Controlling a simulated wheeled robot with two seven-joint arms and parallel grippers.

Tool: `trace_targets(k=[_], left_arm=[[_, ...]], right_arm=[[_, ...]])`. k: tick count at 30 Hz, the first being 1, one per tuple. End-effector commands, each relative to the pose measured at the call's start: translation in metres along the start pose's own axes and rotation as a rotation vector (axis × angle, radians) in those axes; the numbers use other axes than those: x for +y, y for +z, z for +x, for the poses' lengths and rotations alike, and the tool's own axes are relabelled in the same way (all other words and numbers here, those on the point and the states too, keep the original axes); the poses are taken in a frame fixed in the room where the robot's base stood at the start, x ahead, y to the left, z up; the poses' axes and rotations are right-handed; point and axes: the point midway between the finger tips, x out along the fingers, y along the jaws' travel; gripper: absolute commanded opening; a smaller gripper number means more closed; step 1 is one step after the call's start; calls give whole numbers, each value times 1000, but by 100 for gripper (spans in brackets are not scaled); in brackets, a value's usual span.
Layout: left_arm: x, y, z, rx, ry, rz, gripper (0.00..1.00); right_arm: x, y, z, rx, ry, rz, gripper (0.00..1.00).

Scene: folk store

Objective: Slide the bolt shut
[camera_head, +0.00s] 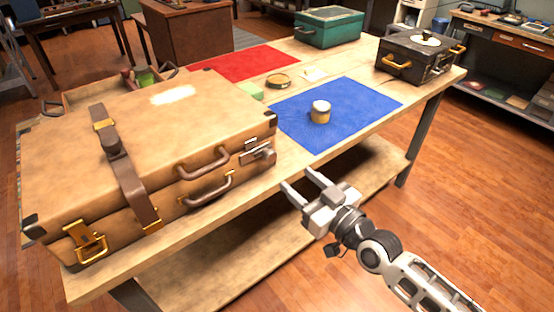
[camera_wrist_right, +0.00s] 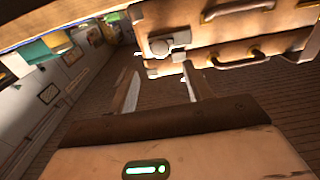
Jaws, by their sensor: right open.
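A tan suitcase (camera_head: 150,130) lies closed on the workbench at the left. The small grey metal bolt (camera_head: 261,154) is on its front face near the right corner, right of the brown handles; how far the bolt is slid cannot be made out. In the right wrist view the bolt (camera_wrist_right: 164,46) shows beyond the fingers, at the suitcase edge. My right gripper (camera_head: 297,178) is open and empty, in front of the bench edge, apart from the bolt and a little right of it. It also shows in the right wrist view (camera_wrist_right: 160,70). My left gripper is not in view.
A blue mat (camera_head: 350,105) with a small jar (camera_head: 320,112) lies right of the suitcase on the workbench (camera_head: 280,170). A red mat (camera_head: 245,62), a green box (camera_head: 328,27) and a black box (camera_head: 420,58) are farther back. The floor at right is clear.

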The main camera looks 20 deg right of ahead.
Motion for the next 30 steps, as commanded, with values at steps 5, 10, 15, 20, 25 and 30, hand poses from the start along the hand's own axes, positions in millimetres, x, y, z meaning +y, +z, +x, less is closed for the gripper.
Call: trace_targets(k=[5,10,15,20,25,30], left_arm=[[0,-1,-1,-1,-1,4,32],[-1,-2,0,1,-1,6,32],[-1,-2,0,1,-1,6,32],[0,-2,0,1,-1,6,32],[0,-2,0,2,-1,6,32],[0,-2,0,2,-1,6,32]], right_arm=[[0,-2,41,3,-1,1,51],[-1,-1,68,2,-1,0,51],[-1,0,83,-1,-1,1,51],[-1,0,86,-2,-2,0,51],[-1,0,86,-2,-2,0,51],[-1,0,86,-2,-2,0,6]])
